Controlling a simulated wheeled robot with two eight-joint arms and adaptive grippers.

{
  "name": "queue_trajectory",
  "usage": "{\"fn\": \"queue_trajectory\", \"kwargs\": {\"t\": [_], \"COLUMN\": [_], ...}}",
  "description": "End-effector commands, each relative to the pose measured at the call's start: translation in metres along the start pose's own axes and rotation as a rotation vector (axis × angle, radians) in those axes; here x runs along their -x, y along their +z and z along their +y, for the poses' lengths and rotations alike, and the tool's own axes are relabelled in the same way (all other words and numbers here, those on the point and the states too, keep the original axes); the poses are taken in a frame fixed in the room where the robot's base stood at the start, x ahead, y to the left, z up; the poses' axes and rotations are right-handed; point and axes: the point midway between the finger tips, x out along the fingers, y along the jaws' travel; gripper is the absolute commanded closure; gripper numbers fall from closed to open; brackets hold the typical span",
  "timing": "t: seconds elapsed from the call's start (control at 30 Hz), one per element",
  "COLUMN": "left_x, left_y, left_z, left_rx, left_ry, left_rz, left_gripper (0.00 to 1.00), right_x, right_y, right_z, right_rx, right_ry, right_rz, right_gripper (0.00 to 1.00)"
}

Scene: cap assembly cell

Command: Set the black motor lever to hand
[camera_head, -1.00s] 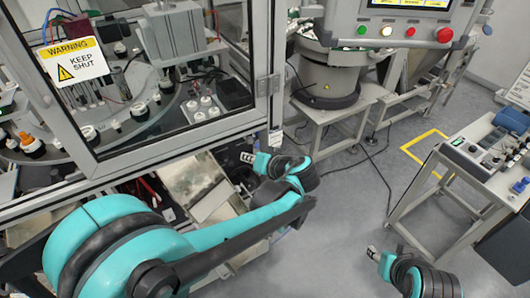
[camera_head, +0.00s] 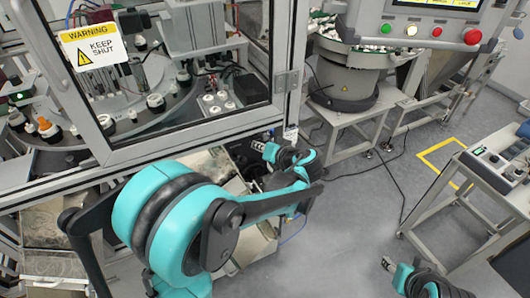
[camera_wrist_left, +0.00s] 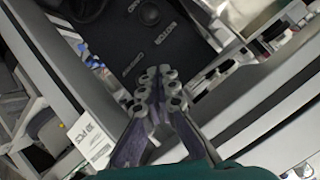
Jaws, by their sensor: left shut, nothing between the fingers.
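My left gripper (camera_head: 264,142) is at the lower front of the machine, below the glass door frame's corner. Its fingers (camera_wrist_left: 157,92) are together with nothing between them. In the left wrist view a black panel (camera_wrist_left: 115,38) with white lettering and a dark round knob (camera_wrist_left: 150,13) lies beyond the fingertips. I cannot make out the black motor lever for certain. The fingertips overlap the panel's lower part; I cannot tell whether they touch it. My right gripper (camera_head: 388,264) is low at the right, away from the machine, too small to judge.
The glass door frame (camera_head: 180,135) with a warning sign (camera_head: 92,47) stands above my left arm. A bowl feeder on a stand (camera_head: 343,88) and an operator panel (camera_head: 425,30) are behind. A bench (camera_head: 480,170) stands at the right. Grey floor (camera_head: 345,225) is free between.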

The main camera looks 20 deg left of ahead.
Motion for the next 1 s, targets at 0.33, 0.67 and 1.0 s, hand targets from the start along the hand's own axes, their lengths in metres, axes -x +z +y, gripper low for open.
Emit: {"fn": "queue_trajectory", "kwargs": {"t": [0.33,0.67,1.0], "left_x": [-0.038,-0.039,-0.038], "left_y": [0.03,0.039,0.039], "left_z": [0.001,0.0,0.0], "left_rx": [0.0,0.0,0.0], "left_ry": [0.0,0.0,0.0], "left_rz": [0.0,0.0,0.0], "left_gripper": [1.0,1.0,1.0], "right_x": [-0.018,-0.019,-0.02], "right_y": [0.013,0.014,0.014], "right_z": [0.0,0.0,0.0], "right_rx": [0.0,0.0,0.0], "right_ry": [0.0,0.0,0.0], "right_rz": [0.0,0.0,0.0], "right_gripper": [0.57,0.57,0.57]}}
